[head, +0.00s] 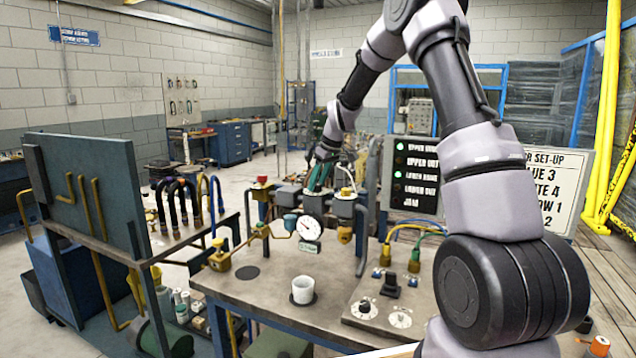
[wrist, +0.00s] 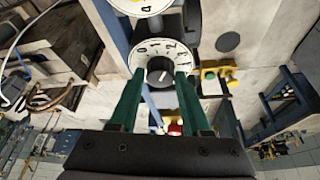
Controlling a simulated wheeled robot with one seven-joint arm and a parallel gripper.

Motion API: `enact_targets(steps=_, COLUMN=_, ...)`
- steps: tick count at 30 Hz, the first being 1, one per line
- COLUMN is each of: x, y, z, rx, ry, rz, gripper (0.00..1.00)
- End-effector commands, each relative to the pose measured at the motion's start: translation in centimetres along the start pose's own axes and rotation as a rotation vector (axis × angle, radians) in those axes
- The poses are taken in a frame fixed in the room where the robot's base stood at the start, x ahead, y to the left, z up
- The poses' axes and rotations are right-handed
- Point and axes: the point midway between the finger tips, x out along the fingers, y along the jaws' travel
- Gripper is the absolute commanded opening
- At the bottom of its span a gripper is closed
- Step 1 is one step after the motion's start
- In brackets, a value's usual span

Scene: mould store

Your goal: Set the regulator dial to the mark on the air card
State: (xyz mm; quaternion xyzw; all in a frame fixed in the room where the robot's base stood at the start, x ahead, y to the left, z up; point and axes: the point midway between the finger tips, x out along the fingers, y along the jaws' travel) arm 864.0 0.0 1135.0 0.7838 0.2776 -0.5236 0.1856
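The air card (head: 556,190) is a white board at the right in the head view. My arm hides its left part; "SET-UP" and line ends "UE 3", "TE 4", "OW 1" and "2" show. In the wrist view a white numbered dial (wrist: 141,52) has a dark grey centre with a pale pointer line. I cannot read its setting surely. My gripper (wrist: 161,73) has two green fingers apart, at either side of the dial's centre; contact cannot be told.
A round pressure gauge (head: 309,228) stands on the pipework. A white cup (head: 303,286) and a panel with small dials (head: 400,319) are on the bench. A lamp board (head: 414,175) stands right of the pipework.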

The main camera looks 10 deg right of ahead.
Motion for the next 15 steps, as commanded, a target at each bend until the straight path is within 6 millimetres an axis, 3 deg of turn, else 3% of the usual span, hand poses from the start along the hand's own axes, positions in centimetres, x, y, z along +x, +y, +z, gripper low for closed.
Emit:
enact_targets(steps=1, x=-0.01, y=0.00, z=0.00, rx=0.000, ry=0.000, rz=0.000, gripper=0.25)
enact_targets(steps=3, x=-0.02, y=0.00, z=0.00, rx=0.000, ry=0.000, rz=0.000, gripper=0.00)
enact_targets(steps=15, x=-0.05, y=-0.11, z=-0.04, rx=0.057, ry=0.000, rz=0.024, gripper=0.00)
